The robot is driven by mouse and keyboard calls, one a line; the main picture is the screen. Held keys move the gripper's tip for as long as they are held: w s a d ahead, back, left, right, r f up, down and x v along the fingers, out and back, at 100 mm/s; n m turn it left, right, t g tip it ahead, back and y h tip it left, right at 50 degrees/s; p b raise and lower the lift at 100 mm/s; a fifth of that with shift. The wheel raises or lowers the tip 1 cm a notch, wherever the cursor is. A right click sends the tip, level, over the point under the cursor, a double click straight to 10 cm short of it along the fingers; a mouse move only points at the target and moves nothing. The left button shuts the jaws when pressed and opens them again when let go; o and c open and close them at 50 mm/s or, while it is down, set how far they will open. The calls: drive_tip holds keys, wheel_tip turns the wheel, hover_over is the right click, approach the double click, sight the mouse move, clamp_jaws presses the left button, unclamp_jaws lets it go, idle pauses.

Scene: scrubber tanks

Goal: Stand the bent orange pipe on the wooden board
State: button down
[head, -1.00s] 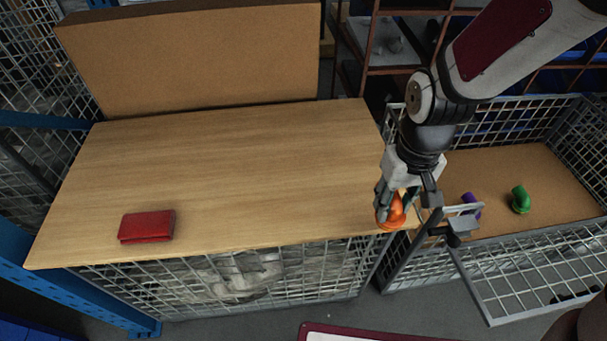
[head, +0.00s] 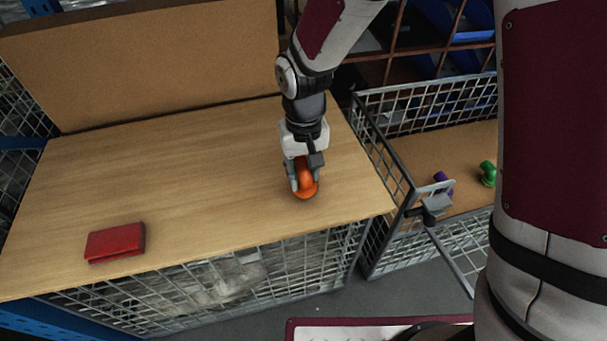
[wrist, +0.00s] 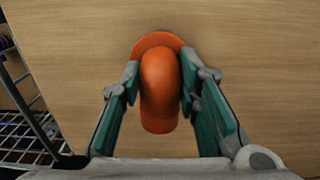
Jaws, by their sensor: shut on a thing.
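The bent orange pipe (head: 306,181) is between the fingers of my gripper (head: 303,183), over the right part of the wooden board (head: 190,180). In the wrist view the orange pipe (wrist: 160,88) shows its rounded bend, with a wider flange at the far end. The fingers of my gripper (wrist: 160,90) are shut on its two sides. The wooden board (wrist: 240,40) fills most of the wrist view behind it. I cannot tell whether the pipe's flange touches the board.
A red wallet-like box (head: 115,242) lies at the board's front left. A wire basket (head: 412,225) to the right holds a purple pipe (head: 443,183) and a green pipe (head: 488,173). A tall brown panel (head: 150,60) stands behind the board. The board's middle is clear.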

sight(303, 170)
drive_tip(key=shift+f, duration=0.45)
drive_tip(key=shift+f, duration=0.15)
drive_tip(key=c, duration=1.2)
unclamp_jaws()
wheel_tip(303, 170, up, 11)
drive_tip(key=shift+r+p, duration=0.1)
drive_tip(key=shift+p, duration=0.65)
drive_tip(key=shift+r, duration=0.55)
drive_tip(key=shift+d+r, duration=0.1)
